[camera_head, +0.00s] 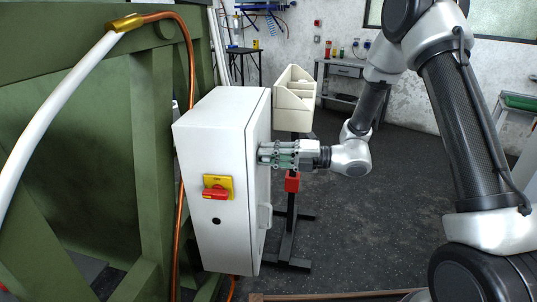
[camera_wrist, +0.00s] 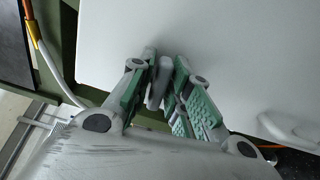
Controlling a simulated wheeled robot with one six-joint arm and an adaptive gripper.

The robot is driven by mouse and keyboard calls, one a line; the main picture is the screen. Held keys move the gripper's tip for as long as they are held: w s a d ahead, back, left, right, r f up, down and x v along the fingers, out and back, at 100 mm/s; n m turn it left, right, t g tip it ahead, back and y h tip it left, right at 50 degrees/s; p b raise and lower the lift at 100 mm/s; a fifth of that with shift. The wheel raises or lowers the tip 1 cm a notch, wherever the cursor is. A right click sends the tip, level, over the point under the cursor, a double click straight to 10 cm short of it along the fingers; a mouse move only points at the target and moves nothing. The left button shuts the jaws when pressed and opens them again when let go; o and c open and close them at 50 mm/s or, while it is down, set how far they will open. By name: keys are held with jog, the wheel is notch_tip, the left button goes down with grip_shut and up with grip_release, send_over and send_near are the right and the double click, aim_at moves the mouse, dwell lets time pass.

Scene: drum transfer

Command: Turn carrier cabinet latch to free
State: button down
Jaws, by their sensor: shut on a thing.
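The carrier cabinet (camera_head: 216,165) is a white upright box beside the green frame in the head view. Its front bears a red handle on a yellow plate (camera_head: 218,187). My gripper (camera_head: 266,154) is at the cabinet's right side face, above a pale handle (camera_head: 264,216). In the wrist view my gripper (camera_wrist: 160,85) has its green-padded fingers closed around a small grey latch (camera_wrist: 157,88) that stands out from the white cabinet face (camera_wrist: 210,40). In the head view the fingers hide the latch. I cannot tell the latch's exact turn angle.
A green steel frame (camera_head: 150,130) with a white hose (camera_head: 55,105) and a copper pipe (camera_head: 189,70) stands left of the cabinet. A cream bin (camera_head: 294,100) on a dark stand is just behind my gripper. Dark floor (camera_head: 370,225) is open to the right.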

jog(key=shift+m, duration=0.5)
jog(key=c, duration=1.5)
grip_release()
jog(key=shift+w, duration=0.1)
jog(key=d, duration=0.4)
jog(key=s+d, duration=0.1)
jog(key=d, duration=0.7)
jog(key=shift+s, duration=0.4)
